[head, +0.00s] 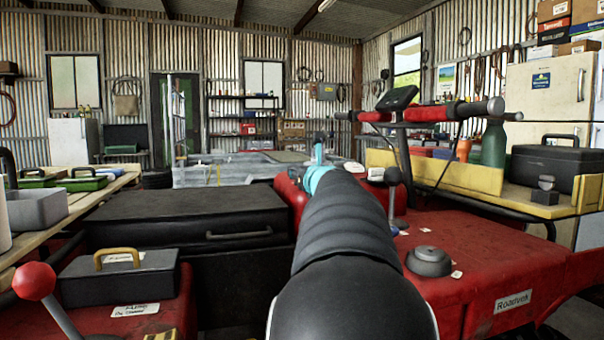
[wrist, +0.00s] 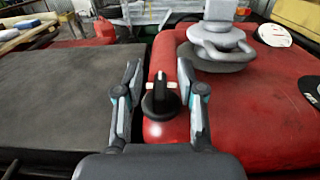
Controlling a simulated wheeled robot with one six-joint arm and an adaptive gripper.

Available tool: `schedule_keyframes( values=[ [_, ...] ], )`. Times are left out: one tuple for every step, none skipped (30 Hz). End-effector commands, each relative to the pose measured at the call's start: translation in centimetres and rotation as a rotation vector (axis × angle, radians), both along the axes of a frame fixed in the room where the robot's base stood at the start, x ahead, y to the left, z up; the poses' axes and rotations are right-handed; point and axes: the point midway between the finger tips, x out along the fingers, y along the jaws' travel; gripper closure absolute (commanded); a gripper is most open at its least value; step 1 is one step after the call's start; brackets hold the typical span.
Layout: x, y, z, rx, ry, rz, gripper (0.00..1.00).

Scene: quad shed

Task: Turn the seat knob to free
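My gripper (wrist: 159,72) is open, with one finger on each side of the knob and a visible gap on both sides. I cannot tell its exact height over the knob. In the head view my arm hides the knob and most of my gripper; only a teal part shows beyond the arm.
A dark box lid (head: 185,207) lies left of the red panel. On the red body (head: 490,265) to the right are a grey round cap (head: 428,262) and an upright lever (head: 393,178). Handlebars (head: 430,112) rise behind. A red ball-topped lever (head: 34,281) stands at left.

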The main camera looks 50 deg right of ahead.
Motion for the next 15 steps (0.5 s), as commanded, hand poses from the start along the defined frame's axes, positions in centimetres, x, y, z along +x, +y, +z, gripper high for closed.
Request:
schedule_keyframes(
  values=[
    [0.0, 0.0, 0.0, 0.000, 0.000, 0.000, 0.61],
    [0.0, 0.0, 0.0, 0.000, 0.000, 0.000, 0.61],
    [0.0, 0.0, 0.0, 0.000, 0.001, 0.000, 0.61],
    [0.0, 0.0, -0.1, 0.000, 0.001, 0.000, 0.61],
    [0.0, 0.0, -0.1, 0.000, 0.001, 0.000, 0.61],
    [-0.1, 0.1, 0.0, 0.000, 0.001, 0.000, 0.61],
    [-0.2, 0.1, 0.0, 0.000, 0.000, 0.000, 0.61],
    [-0.4, 0.2, 0.0, 0.000, 0.000, -0.001, 0.61],
    [-0.7, 0.3, 0.0, 0.000, 0.000, 0.000, 0.61],
    [-1.0, 0.5, 0.0, 0.000, 0.000, 0.000, 0.61],
    [-1.3, 0.7, 0.0, 0.000, 0.000, 0.000, 0.61],
    [-1.9, 0.9, 0.1, -0.001, 0.000, -0.001, 0.61],
    [-2.3, 1.1, 0.0, 0.000, 0.000, -0.002, 0.61],
    [-2.8, 1.4, 0.0, 0.000, 0.000, -0.003, 0.61],
    [-3.5, 1.7, 0.1, -0.001, 0.000, -0.003, 0.61]
  ],
)
